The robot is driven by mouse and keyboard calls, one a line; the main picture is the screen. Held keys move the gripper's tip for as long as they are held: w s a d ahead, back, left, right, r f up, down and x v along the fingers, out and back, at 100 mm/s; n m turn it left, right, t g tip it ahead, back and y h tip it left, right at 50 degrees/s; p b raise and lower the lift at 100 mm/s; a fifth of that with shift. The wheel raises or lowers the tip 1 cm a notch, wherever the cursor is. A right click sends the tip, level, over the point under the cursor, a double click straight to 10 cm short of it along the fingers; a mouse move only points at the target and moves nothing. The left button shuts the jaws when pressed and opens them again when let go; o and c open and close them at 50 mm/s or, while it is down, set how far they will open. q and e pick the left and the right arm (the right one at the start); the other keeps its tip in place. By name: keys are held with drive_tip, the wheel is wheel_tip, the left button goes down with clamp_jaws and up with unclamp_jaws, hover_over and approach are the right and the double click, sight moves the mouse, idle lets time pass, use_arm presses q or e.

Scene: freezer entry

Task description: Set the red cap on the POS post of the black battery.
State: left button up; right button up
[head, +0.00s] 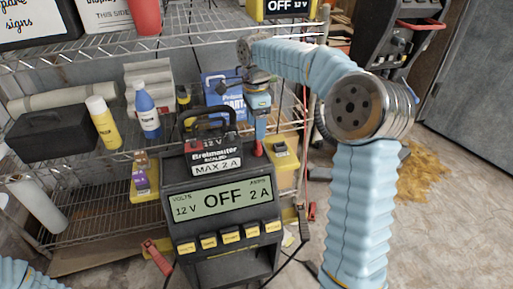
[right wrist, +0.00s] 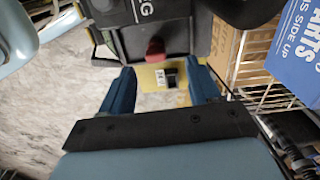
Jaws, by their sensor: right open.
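My right gripper (head: 260,136) points down just behind the right side of the charger in the head view. In the right wrist view its two blue fingers stand apart with nothing between them (right wrist: 160,72). A small red piece, which looks like the red cap (right wrist: 155,50), shows just beyond the fingertips, against a dark body. A red spot, likely the same cap (head: 258,148), shows below the gripper in the head view. My left gripper is out of view; only part of my left arm shows at bottom left.
A black charger (head: 222,240) reading OFF stands in front. Behind is a wire shelf (head: 75,165) with a blue box (head: 215,82), bottles and a black case (head: 50,133). Open floor (head: 445,240) lies at right.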

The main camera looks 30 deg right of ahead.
sight(258, 142)
drive_tip(key=f, duration=0.6)
drive_tip(key=shift+s+f, duration=0.35)
drive_tip(key=shift+f, duration=0.05)
drive_tip(key=shift+d, duration=0.1)
drive_tip(key=c, duration=1.1)
